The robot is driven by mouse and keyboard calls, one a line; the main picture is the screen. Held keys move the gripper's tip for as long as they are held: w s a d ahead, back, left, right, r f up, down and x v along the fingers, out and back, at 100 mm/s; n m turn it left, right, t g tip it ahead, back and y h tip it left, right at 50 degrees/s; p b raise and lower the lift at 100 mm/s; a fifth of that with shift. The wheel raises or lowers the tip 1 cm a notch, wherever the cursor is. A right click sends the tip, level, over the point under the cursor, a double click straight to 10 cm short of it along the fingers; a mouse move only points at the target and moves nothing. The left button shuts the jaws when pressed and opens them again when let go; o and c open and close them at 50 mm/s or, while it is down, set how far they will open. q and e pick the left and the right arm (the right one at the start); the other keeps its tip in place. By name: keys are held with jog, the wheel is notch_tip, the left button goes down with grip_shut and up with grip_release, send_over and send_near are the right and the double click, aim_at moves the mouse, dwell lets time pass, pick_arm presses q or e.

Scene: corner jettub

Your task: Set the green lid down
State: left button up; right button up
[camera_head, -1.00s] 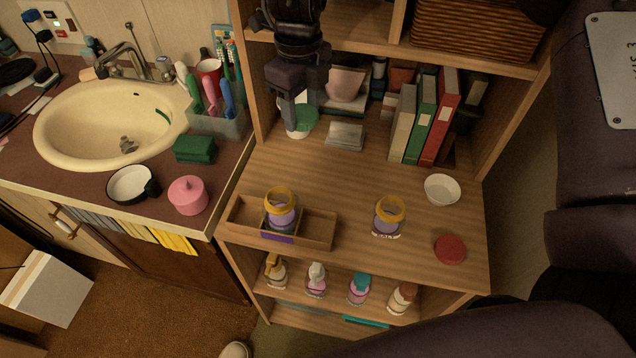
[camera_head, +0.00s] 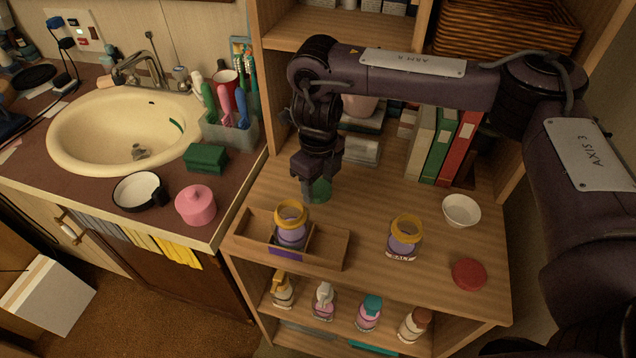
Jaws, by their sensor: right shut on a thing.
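My right gripper (camera_head: 313,186) points down over the shelf top and is shut on the green lid (camera_head: 321,191). The lid is a small green disc, partly hidden by the gripper's fingers. It is at or just above the wood behind the small tray; I cannot tell whether it touches. The wooden shelf top (camera_head: 365,215) lies beneath it. The white pot that was under the lid earlier is hidden behind my arm. My left gripper is not in view.
A wooden tray (camera_head: 333,249) holds a yellow-lidded jar (camera_head: 291,228). Another yellow-lidded jar (camera_head: 404,240), a white bowl (camera_head: 461,210) and a red lid (camera_head: 468,274) stand to the right. Books (camera_head: 440,148) stand at the back.

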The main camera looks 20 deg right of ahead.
aim_at(318, 187)
jog(key=o, duration=1)
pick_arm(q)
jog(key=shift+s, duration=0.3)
pick_arm(e)
jog(key=shift+r, duration=0.2)
notch_tip(318, 187, up, 4)
jog(key=shift+r+p, duration=0.25)
jog(key=shift+p, duration=0.35)
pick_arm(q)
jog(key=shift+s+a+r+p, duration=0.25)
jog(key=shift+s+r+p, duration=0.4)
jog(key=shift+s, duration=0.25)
pick_arm(e)
notch_tip(318, 187, up, 7)
jog(key=shift+r, duration=0.15)
